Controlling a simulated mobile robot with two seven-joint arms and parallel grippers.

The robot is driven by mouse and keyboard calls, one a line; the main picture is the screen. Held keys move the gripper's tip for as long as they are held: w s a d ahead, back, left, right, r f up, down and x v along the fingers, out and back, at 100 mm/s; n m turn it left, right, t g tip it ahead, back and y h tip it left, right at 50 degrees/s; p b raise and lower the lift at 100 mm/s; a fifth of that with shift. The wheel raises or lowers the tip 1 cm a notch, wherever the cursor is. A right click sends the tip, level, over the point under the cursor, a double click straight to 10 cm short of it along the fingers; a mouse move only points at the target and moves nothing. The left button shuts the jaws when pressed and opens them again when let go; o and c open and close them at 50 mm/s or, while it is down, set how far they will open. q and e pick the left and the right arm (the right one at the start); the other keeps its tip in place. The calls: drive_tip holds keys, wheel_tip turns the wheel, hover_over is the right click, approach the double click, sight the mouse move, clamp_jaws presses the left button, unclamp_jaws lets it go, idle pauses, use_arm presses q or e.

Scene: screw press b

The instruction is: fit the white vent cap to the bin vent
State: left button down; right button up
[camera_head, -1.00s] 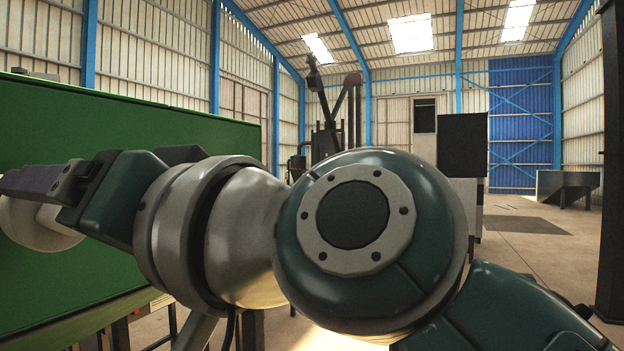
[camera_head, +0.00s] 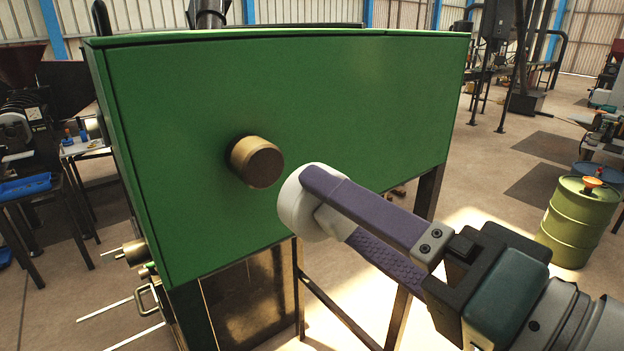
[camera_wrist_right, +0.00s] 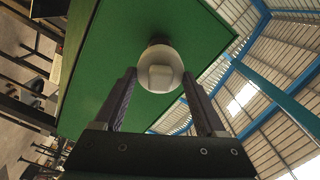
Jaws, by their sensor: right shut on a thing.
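The white vent cap (camera_head: 302,205) is held between the purple fingers of my right gripper (camera_head: 335,212), which is shut on it. In the right wrist view the round cap (camera_wrist_right: 160,70) sits between the fingertips of the gripper (camera_wrist_right: 162,82). The bin vent (camera_head: 256,162) is a short brass-brown stub on the front of the green bin (camera_head: 330,95). The cap is apart from the vent, to its right and a little lower in the head view. In the right wrist view the vent (camera_wrist_right: 159,41) shows only partly behind the cap. My left gripper is not in view.
The green bin stands on dark legs (camera_head: 428,190). A rod and handle (camera_head: 145,300) stick out at its lower left. An olive drum (camera_head: 574,222) stands at the right, and a table with a blue tray (camera_head: 25,187) at the left.

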drive_tip(key=shift+x, duration=2.8)
drive_tip(key=o, duration=0.9)
clamp_jaws()
